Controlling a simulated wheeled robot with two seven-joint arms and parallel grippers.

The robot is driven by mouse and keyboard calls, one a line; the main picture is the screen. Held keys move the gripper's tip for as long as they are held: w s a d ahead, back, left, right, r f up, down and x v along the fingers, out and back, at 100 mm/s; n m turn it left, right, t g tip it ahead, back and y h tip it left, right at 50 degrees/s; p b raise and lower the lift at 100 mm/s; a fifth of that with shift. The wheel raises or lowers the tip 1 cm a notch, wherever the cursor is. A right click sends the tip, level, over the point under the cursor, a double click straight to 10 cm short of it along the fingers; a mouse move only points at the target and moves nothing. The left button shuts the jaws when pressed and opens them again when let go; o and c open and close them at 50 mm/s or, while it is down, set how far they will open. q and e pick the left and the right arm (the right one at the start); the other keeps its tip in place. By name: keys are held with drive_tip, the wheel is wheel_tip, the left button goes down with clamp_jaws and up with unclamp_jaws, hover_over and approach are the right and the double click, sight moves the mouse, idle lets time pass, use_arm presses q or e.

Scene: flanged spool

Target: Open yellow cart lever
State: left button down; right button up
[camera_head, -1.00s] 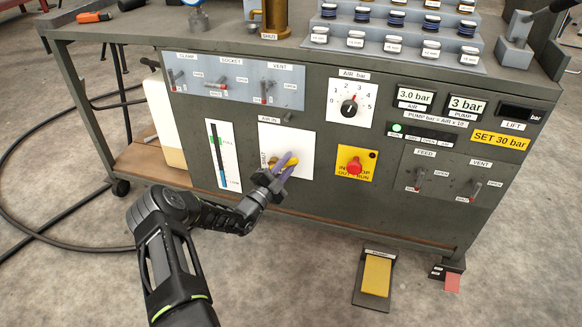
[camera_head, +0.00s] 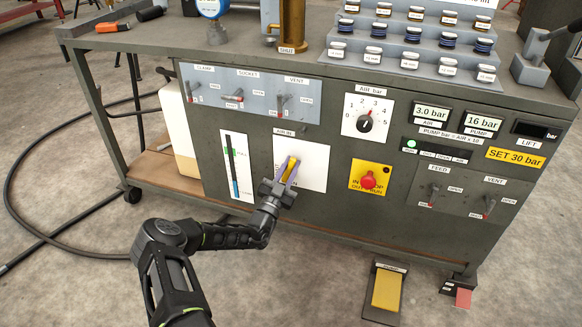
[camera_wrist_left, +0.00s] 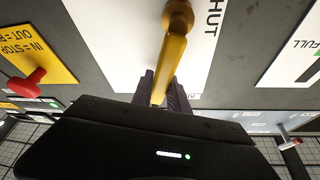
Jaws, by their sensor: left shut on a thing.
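The yellow lever (camera_head: 291,169) sits on the white AIR-IN plate (camera_head: 314,166) on the cart's front panel. It slants steeply, close to upright, in the head view. My left gripper (camera_head: 285,180) is shut on the lever. In the left wrist view the lever (camera_wrist_left: 176,40) runs from its round pivot down between the dark fingers (camera_wrist_left: 163,92). The plate's SHUT label shows beside it there, and the gripper body hides the rest of the lever. My right gripper is not in view.
A red stop button (camera_head: 368,180) on a yellow plate is right of the lever. A level gauge (camera_head: 233,166) is to its left. Small switches (camera_head: 281,102) are above. A yellow pedal (camera_head: 385,290) stands on the floor.

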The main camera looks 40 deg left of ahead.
use_arm(q)
drive_tip(key=shift+f, duration=0.1)
drive_tip(key=c, duration=1.3)
unclamp_jaws()
drive_tip(key=p+v, duration=0.1)
drive_tip(key=v, duration=0.7)
drive_tip(key=shift+p, duration=0.3)
drive_tip(key=shift+w, duration=0.1)
